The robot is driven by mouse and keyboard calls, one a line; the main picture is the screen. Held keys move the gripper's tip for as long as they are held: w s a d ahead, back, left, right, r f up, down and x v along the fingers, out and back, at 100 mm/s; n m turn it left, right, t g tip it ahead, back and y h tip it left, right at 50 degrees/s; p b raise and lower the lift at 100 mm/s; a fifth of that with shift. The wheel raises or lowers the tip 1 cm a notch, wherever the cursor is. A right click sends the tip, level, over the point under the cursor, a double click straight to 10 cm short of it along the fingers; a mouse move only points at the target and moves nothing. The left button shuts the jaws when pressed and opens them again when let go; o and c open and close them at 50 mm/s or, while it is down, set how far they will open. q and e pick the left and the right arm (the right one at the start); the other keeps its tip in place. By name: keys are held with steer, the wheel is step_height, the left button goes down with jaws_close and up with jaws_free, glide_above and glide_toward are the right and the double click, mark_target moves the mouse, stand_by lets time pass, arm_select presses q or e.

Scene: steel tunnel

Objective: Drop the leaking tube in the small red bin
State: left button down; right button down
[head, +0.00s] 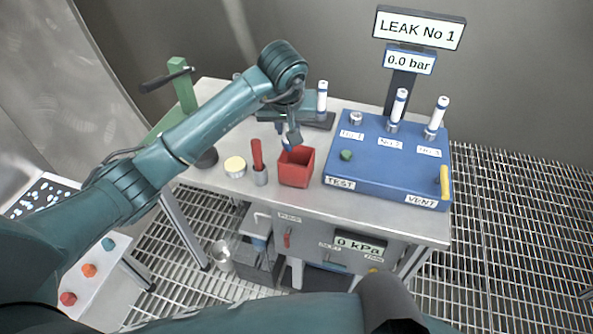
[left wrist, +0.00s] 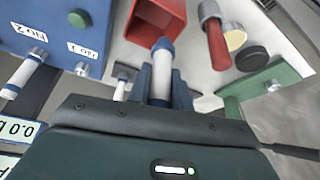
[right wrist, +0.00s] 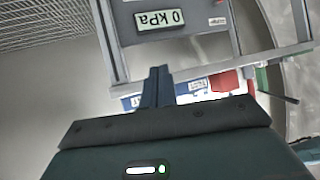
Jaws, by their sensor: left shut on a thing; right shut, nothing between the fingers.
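The small red bin (head: 296,176) stands open on the table, left of the blue test block. In the left wrist view the bin (left wrist: 138,28) lies just beyond my fingertips. My left gripper (head: 291,140) is shut on a white tube with a blue end (left wrist: 162,56); in the head view it hangs over the back of the bin. The sign (head: 420,29) reads "LEAK No 1". Socket No 1 (head: 356,118) on the block holds no tube. My right gripper (right wrist: 158,72) is shut and empty, low in front of the table.
The blue test block (head: 372,160) holds tubes at No 2 (head: 399,105) and No 3 (head: 438,115). Another tube (head: 322,97) stands on a dark rack behind the bin.

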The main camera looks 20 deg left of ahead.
arm_select(q)
steer(key=shift+f+b, duration=0.35)
steer(key=shift+f, duration=0.5)
arm_select(e)
steer(key=shift+a, duration=0.15)
arm_select(q)
steer(key=c, duration=1.2)
jaws_free()
arm_select(e)
steer(key=shift+w+r, duration=0.1)
steer(key=shift+w, duration=0.15)
arm_select(q)
steer(key=shift+r, duration=0.3)
steer(key=v, duration=1.2)
steer(key=shift+s+d+r, duration=0.1)
steer(key=shift+s+r, duration=0.1)
steer(key=shift+s, duration=0.1)
